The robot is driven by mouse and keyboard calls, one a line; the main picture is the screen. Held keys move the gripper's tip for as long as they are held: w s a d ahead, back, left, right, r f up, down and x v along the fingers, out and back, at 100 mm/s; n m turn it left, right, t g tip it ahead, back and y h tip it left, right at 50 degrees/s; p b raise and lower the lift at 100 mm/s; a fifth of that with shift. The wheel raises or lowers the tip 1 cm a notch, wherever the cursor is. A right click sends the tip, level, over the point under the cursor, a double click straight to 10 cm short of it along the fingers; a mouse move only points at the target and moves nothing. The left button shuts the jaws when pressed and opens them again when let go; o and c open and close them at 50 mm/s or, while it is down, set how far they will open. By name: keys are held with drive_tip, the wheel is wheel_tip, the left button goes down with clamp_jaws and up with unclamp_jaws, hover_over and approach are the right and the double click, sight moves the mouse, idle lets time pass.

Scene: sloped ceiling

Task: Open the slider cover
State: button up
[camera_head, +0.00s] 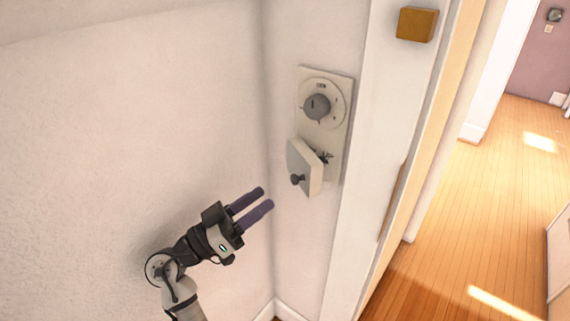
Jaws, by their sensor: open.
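A pale wall plate (340,125) is mounted on the white wall beside the door frame. Its upper part carries a round dial with a grey knob (317,107). Its lower part has a white square cover (304,167) with a small dark knob (297,180). The cover stands out from the plate, and small dark parts (325,157) show beside its upper right edge. My gripper (267,198) has two purple fingers that are apart and empty. It is left of and below the cover, not touching it, with the fingers pointing right and slightly up.
A white door frame (370,130) stands just right of the plate, with a small wooden block (417,24) near its top. A wall corner runs left of the plate. Beyond the doorway is a wooden floor (500,190). The wall at left (120,120) is bare.

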sight(292, 180)
drive_tip(key=p+x, duration=0.1)
drive_tip(key=x, duration=0.3)
drive_tip(key=p+x, duration=0.1)
drive_tip(key=x, duration=0.1)
drive_tip(key=shift+s+d+r+p, duration=0.1)
drive_tip(key=shift+s+r+p, duration=0.05)
drive_tip(key=shift+s+p, duration=0.15)
drive_tip(key=shift+w+d+r, duration=0.15)
drive_tip(key=shift+w+d, duration=0.3)
drive_tip(key=shift+d, duration=0.15)
drive_tip(key=shift+c, duration=0.4)
clamp_jaws()
